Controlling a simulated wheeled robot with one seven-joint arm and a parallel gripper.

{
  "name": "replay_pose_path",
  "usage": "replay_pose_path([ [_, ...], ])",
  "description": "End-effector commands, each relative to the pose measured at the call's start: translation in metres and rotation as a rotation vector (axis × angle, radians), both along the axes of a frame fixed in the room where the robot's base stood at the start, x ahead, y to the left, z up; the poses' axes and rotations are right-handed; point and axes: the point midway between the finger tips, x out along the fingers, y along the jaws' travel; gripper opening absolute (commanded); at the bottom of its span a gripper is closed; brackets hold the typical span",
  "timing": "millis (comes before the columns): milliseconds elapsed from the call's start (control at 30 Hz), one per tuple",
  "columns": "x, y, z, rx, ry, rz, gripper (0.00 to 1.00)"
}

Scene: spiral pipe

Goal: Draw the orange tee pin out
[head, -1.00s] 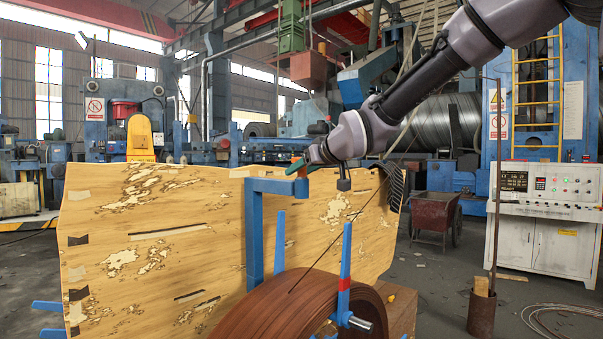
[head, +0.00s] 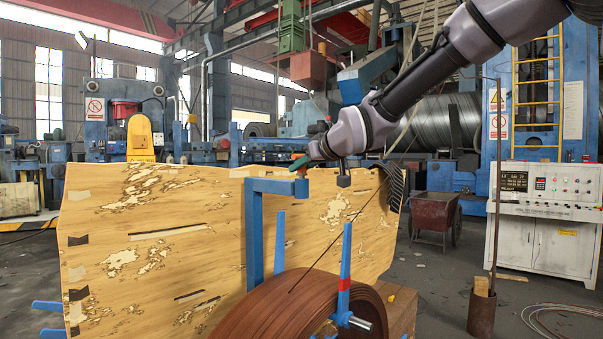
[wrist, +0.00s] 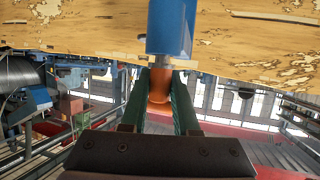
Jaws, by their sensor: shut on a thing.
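The orange tee pin (wrist: 159,86) is between the two green fingers of my gripper (wrist: 161,78), which are shut on its head. A short grey shank shows between the orange head and the blue post end (wrist: 172,28) in the wrist view. How much of the shank is inside the blue part is hidden. In the head view my gripper (head: 299,163) is at the free end of the blue bracket arm (head: 272,186). A little orange of the pin shows just above that end.
A large patched wooden panel (head: 150,240) stands behind the bracket. A brown coil (head: 275,305) lies in front, with blue uprights (head: 280,240) beside it. A thin dark rod slants up from the coil to the right. A control cabinet (head: 545,215) stands at the right.

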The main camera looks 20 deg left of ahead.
Motion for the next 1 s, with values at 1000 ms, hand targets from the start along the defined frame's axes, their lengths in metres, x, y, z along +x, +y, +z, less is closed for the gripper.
replay_pose_path([
  [1000, 0.000, 0.000, 0.042, 0.001, -0.002, 0.000, 0.00],
])
